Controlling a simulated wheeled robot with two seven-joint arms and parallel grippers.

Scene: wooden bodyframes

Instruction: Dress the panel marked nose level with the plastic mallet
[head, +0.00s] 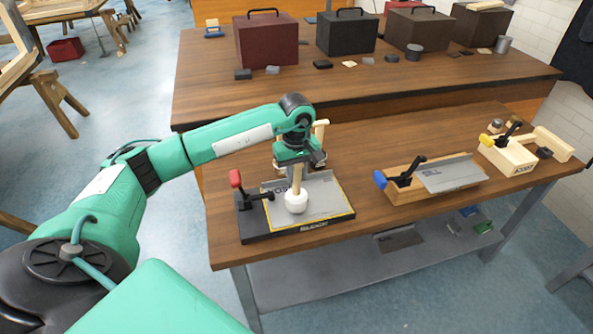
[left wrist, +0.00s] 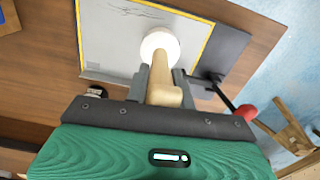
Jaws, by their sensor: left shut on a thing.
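My left gripper (head: 299,167) is shut on the wooden handle of the plastic mallet (head: 296,202). The mallet's white head hangs down over a grey panel (head: 328,194) with a yellow border on a black base. I cannot tell whether the head touches it. In the left wrist view the handle lies between the gripper fingers (left wrist: 161,85), with the white head (left wrist: 160,44) over the panel (left wrist: 112,38), which bears thin dark lines. A second grey panel (head: 452,174) with small dark lettering rests on a wooden block to the right.
A red-handled clamp (head: 240,185) stands at the base's left. A blue-handled clamp (head: 385,179) and a yellow-handled one (head: 490,140) stand on blocks to the right. Toolboxes (head: 266,40) line the rear bench. Bench top between the left and middle fixtures is clear.

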